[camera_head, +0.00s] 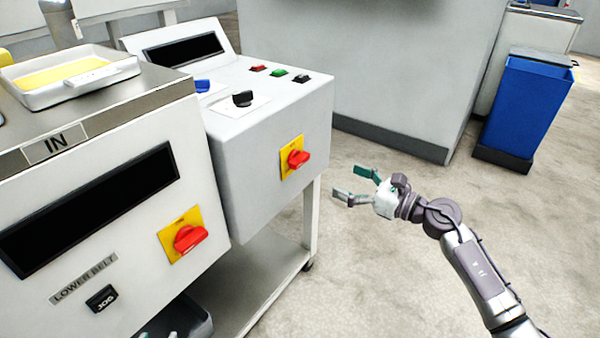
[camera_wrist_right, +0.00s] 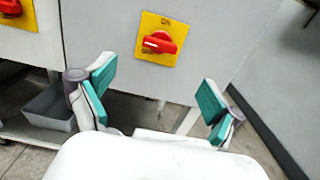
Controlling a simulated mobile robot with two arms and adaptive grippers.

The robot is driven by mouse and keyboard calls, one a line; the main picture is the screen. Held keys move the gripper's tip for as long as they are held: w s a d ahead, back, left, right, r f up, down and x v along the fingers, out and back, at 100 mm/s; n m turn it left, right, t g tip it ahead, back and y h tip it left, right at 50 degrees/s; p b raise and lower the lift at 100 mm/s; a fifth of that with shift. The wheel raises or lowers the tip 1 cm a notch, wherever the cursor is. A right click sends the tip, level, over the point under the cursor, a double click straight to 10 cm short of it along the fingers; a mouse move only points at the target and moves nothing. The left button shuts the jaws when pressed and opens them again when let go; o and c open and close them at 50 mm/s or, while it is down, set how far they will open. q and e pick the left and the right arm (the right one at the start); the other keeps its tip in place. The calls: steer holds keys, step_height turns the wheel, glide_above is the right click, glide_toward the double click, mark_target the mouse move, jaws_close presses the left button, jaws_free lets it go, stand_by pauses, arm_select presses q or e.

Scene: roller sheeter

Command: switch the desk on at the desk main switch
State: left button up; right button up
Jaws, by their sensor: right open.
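The desk main switch is a red rotary knob (camera_head: 297,159) on a yellow plate, on the side of the white control desk (camera_head: 262,140). In the right wrist view the knob (camera_wrist_right: 159,43) shows ahead, above the space between my fingers, with its handle lying roughly sideways. The small lettering above and below it is hard to read. My right gripper (camera_head: 350,184) is open and empty, to the right of the desk and a little lower than the switch, apart from it. Both fingers also show spread in the right wrist view (camera_wrist_right: 157,80). My left gripper is not in view.
A similar red knob (camera_head: 189,238) is on the machine at left, beside the label LOWER BELT. The desk top carries a black knob (camera_head: 242,98) and small buttons. A blue bin (camera_head: 525,105) stands at back right. Floor around my right arm is clear.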

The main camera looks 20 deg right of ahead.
mark_target(304, 161)
steer(key=x, duration=0.7)
steer(key=shift+w+r, duration=0.1)
steer(key=shift+w, duration=0.1)
steer(key=x, duration=0.5)
steer(key=shift+w+a+b, duration=0.15)
steer(key=shift+a+b, duration=0.05)
steer(key=shift+b, duration=0.2)
steer(key=shift+w+a, duration=0.3)
steer(key=shift+w, duration=0.05)
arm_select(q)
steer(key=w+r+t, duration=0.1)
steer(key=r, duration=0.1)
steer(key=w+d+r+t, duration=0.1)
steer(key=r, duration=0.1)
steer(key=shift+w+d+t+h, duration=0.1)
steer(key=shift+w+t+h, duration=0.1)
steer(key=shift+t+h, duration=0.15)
